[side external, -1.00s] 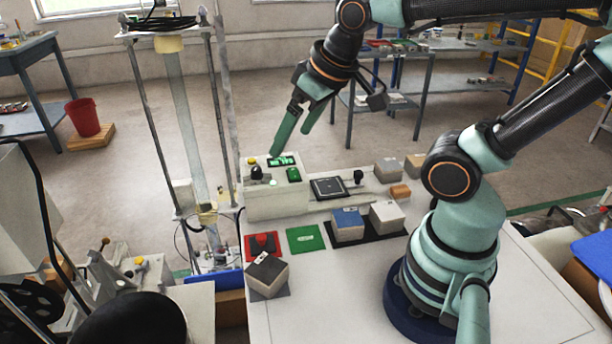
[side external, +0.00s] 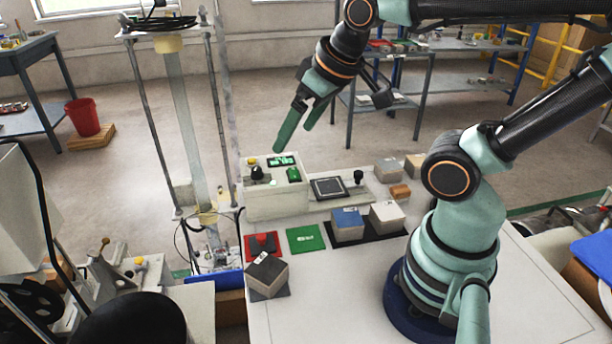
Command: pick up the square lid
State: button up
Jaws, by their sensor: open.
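A flat dark square piece with a pale inner outline (side external: 328,187) lies on the white instrument (side external: 278,204); it may be the square lid, but I cannot tell for sure. A small black knob (side external: 358,177) stands just right of it. My gripper (side external: 293,139) is open and empty, its two green fingers pointing down and to the left. It hangs in the air above the instrument, up and left of the dark square in the picture, and touches nothing visible.
A dark-topped block (side external: 267,274), a red pad (side external: 262,246) and a green pad (side external: 305,239) sit at the table's left. Blue-topped (side external: 347,224) and grey (side external: 387,216) blocks stand on a black mat (side external: 372,238). The table's front is clear.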

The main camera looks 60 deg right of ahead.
jog(key=c, duration=0.6)
jog(key=n+g, duration=0.6)
jog(key=n, duration=1.7)
send_over(261, 236)
notch_tip(261, 236, down, 12)
jog(key=shift+f, duration=6.05)
